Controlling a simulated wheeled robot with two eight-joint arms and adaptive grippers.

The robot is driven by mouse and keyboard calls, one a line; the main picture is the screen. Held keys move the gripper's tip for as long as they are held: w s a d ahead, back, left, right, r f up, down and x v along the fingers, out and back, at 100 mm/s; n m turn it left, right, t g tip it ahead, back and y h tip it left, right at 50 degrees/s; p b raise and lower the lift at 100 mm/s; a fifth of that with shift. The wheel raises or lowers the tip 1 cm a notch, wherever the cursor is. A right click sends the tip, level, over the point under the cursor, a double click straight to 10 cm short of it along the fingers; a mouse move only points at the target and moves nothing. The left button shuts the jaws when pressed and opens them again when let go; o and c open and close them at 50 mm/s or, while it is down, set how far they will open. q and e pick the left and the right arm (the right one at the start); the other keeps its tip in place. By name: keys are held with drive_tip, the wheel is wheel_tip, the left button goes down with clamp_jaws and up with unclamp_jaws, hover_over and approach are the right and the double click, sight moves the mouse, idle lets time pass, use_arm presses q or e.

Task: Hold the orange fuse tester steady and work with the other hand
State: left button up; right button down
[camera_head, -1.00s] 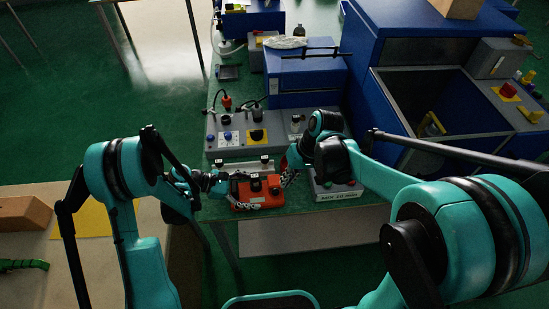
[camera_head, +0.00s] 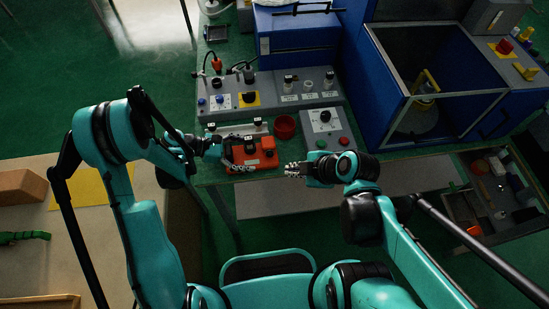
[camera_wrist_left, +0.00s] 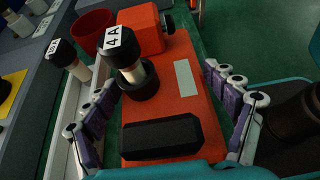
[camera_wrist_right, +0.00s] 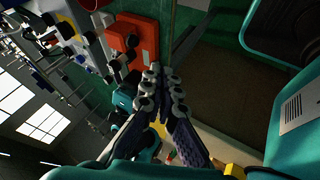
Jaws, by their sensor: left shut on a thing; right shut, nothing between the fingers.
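The orange fuse tester (camera_head: 265,161) lies on the green bench near its front edge. It also fills the middle of the left wrist view (camera_wrist_left: 185,110), with a black pad and a fuse holder marked 4A (camera_wrist_left: 122,55). My left gripper (camera_head: 232,160) is shut on the tester, with a finger on each side of its body. My right gripper (camera_head: 291,169) is shut and empty, to the right of the tester and apart from it. In the right wrist view its fingertips (camera_wrist_right: 160,80) are together, with the tester (camera_wrist_right: 138,38) beyond them.
A red round bin (camera_head: 285,126) stands behind the tester. A grey box with a dial (camera_head: 325,128) is to its right, and a grey control panel (camera_head: 275,95) is behind. A drawer of parts (camera_head: 497,190) is at the right. Blue machines (camera_head: 300,35) stand at the back.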

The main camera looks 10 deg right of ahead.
sight(272, 154)
drive_tip(key=x, duration=0.4)
drive_tip(key=w+r+x, duration=0.1)
drive_tip(key=x, duration=0.2)
drive_tip(key=w+x, duration=0.1)
drive_tip(key=x, duration=0.3)
drive_tip(key=shift+w+d+f, duration=0.1)
drive_tip(key=shift+w, duration=0.65)
drive_tip(key=shift+w, duration=0.1)
drive_tip(key=shift+w, duration=0.85)
use_arm(q)
drive_tip(key=shift+s, duration=0.1)
